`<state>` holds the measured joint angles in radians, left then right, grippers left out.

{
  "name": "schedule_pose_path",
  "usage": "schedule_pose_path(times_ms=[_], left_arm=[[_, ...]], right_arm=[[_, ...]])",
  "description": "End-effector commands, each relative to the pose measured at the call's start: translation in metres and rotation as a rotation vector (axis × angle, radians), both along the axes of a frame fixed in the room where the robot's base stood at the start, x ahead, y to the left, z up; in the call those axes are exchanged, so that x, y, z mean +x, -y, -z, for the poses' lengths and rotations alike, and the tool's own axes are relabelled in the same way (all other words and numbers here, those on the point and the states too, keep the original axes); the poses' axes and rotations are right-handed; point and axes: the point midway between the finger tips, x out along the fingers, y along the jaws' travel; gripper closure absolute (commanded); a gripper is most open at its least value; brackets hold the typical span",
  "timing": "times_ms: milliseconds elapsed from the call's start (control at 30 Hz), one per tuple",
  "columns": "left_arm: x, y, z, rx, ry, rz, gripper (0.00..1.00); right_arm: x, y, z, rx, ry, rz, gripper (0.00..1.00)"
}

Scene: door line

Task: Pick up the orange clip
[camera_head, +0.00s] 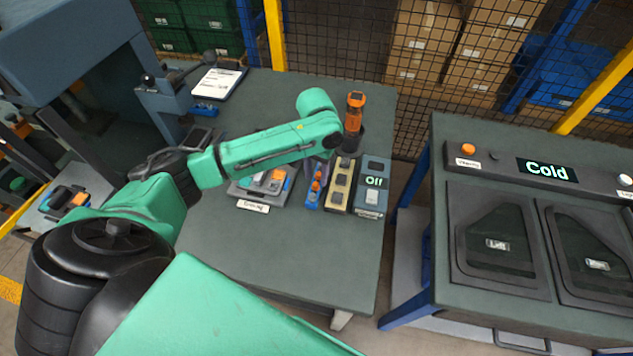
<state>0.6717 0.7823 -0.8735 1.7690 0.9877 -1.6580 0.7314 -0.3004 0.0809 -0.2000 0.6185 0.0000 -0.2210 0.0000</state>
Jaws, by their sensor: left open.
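Small orange pieces (316,181) sit in a narrow blue holder (312,201) on the grey table; they look like clips, but they are small and I cannot tell their exact shape. My left gripper (318,166) is just above and behind the holder's far end, pointing down. It is open and appears empty, and is largely hidden under my green forearm. Another orange part (278,176) lies on the labelled grey tray (243,192) left of the holder. My right gripper is not in view.
An orange-topped tool (355,112) stands upright behind. The table's front (290,255) is clear. A "Cold" station (545,170) stands across a gap.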

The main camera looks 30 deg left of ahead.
Motion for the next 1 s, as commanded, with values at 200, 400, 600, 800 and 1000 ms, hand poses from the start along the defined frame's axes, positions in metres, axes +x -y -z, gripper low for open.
schedule_pose_path(times_ms=[200, 400, 600, 800, 1000], left_arm=[[-0.001, 0.0, 0.027, 0.002, 0.001, 0.002, 0.56], [-0.001, 0.0, 0.027, 0.001, 0.002, 0.002, 0.71], [0.0, 0.0, 0.027, 0.001, 0.002, 0.001, 1.0], [0.0, 0.0, 0.027, 0.001, 0.002, 0.001, 1.0], [0.0, 0.0, 0.022, 0.0, 0.002, 0.001, 1.0]], right_arm=[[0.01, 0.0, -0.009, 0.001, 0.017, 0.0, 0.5], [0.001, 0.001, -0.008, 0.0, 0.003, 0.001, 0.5], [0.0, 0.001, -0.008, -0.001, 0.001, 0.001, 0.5], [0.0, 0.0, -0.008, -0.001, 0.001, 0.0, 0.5], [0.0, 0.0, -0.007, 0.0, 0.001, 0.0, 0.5]])
